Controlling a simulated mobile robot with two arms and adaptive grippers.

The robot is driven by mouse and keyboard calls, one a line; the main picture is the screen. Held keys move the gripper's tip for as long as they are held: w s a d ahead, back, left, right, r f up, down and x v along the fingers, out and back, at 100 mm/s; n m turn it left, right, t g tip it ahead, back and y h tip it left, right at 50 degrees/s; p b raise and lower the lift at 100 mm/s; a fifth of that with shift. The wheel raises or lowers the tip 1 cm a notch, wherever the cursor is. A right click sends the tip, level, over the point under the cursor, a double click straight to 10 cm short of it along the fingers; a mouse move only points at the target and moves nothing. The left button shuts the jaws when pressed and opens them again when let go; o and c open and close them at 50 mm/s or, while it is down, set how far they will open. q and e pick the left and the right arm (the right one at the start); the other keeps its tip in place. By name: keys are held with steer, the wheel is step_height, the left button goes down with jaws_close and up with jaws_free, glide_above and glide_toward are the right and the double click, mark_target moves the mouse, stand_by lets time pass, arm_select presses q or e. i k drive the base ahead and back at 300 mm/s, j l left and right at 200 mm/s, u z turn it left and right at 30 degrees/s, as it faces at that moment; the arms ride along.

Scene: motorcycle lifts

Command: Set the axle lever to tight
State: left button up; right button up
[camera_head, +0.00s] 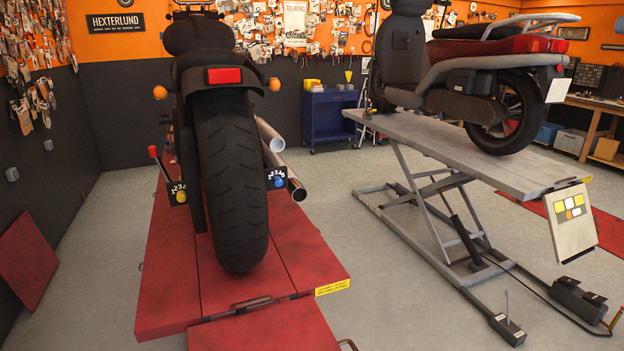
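A black motorcycle (228,165) stands on a red lift, its rear wheel facing me. A lever with a red tip (153,152) sticks up at the left of the wheel, tilted with its tip up and to the left. It is the likely axle lever; no tight or loose marking is readable near it. Below it is a black plate with numbers (175,190) and a yellow knob (181,196). A second numbered plate (275,180) with a blue knob (279,182) is at the right of the wheel. Neither of my grippers shows.
The red lift platform (166,290) lies low, with a front ramp (265,330). Twin exhaust pipes (284,170) jut out right of the wheel. A raised grey lift (450,150) carries a scooter (470,75) at the right. The floor left of the red lift is mostly clear.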

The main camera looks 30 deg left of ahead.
mark_target(153, 151)
steer(key=u, duration=1.75)
steer(key=i+j, duration=0.4)
steer(key=j, duration=0.2)
steer(key=i+j, duration=0.35)
steer(key=j, duration=0.2)
steer(key=i+j, duration=0.4)
steer(key=j, duration=0.2)
steer(key=i+j+u, duration=0.1)
steer(key=i+j, duration=0.25)
steer(key=j, duration=0.25)
steer(key=i+j, duration=0.4)
steer(key=j, duration=0.15)
